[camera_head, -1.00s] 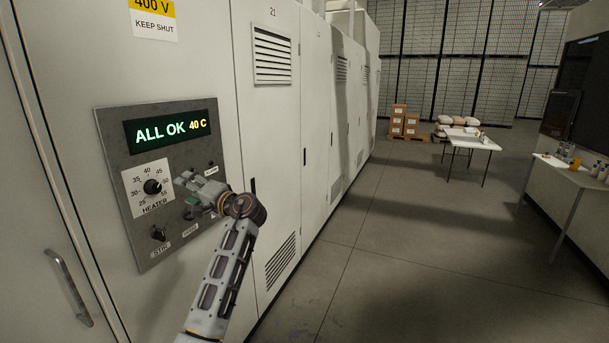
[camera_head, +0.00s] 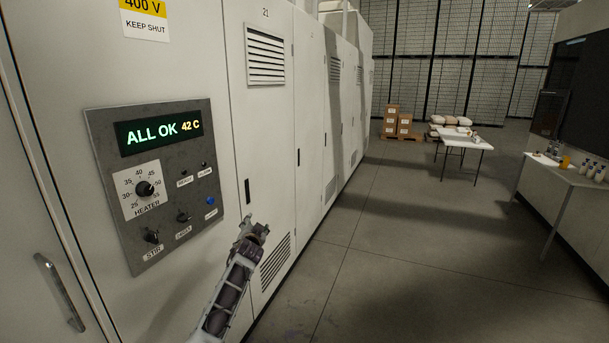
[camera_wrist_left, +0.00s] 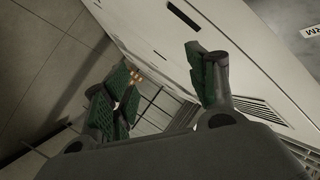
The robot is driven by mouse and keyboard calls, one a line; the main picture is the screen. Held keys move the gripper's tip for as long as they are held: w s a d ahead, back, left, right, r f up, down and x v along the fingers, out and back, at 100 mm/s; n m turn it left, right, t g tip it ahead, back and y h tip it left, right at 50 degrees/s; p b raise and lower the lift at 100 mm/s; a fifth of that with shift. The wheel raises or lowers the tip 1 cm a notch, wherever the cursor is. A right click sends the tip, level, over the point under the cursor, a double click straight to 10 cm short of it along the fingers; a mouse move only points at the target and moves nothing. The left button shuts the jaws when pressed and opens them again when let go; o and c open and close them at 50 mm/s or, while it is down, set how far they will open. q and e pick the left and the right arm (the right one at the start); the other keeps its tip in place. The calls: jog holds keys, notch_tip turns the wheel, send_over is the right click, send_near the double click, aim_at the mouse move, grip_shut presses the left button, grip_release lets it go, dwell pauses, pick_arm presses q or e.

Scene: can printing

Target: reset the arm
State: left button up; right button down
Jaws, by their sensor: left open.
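My left gripper (camera_head: 246,226) is in the head view, below and right of the control panel (camera_head: 165,112), apart from it and in front of the white cabinet door. In the left wrist view the left gripper (camera_wrist_left: 160,88) has its green-padded fingers wide apart with nothing between them. The panel display (camera_head: 160,131) reads ALL OK 42 C. Below it are the heater dial (camera_head: 145,188), the stir switch (camera_head: 151,236), another small switch (camera_head: 183,216) and a blue button (camera_head: 210,201). My right gripper is in neither view.
White cabinets (camera_head: 310,120) run back along the left, with a door handle (camera_head: 60,292) at the lower left. A white table (camera_head: 466,140) and boxes (camera_head: 397,120) stand far back. A side table (camera_head: 565,172) with bottles is at the right. The floor (camera_head: 400,270) between is clear.

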pick_arm(q)
jog(key=s+f+n+g+h, duration=0.15)
jog(key=s+f, duration=0.25)
jog(key=f, duration=0.9)
jog(key=s+f+n+g+h, duration=0.15)
jog(key=s+f, duration=0.25)
jog(key=f, duration=1)
jog(key=s+a+f+n+g, duration=0.1)
jog(key=s+f+g, duration=0.1)
jog(key=s+f, duration=0.9)
jog(key=s+a+f+g, duration=0.2)
jog(key=s+f, duration=0.7)
jog(key=f, duration=0.4)
jog(key=s+a+f+g, duration=0.1)
jog(key=s+f, duration=0.4)
jog(key=s, duration=0.4)
jog(key=s+a+f+g+y, duration=0.1)
jog(key=s+f+g, duration=0.1)
jog(key=s+f, duration=0.45)
jog(key=s+a+f+g, duration=0.1)
jog(key=s+f, duration=0.2)
jog(key=s, duration=0.8)
jog(key=s+a+f+g, duration=0.1)
jog(key=s+f, duration=0.1)
jog(key=s, duration=1.1)
jog(key=s+a+f+g, duration=0.1)
jog(key=s+f+g, duration=0.1)
jog(key=s, duration=1.2)
jog(key=shift+f+g+y, duration=0.3)
jog(key=shift+f, duration=0.25)
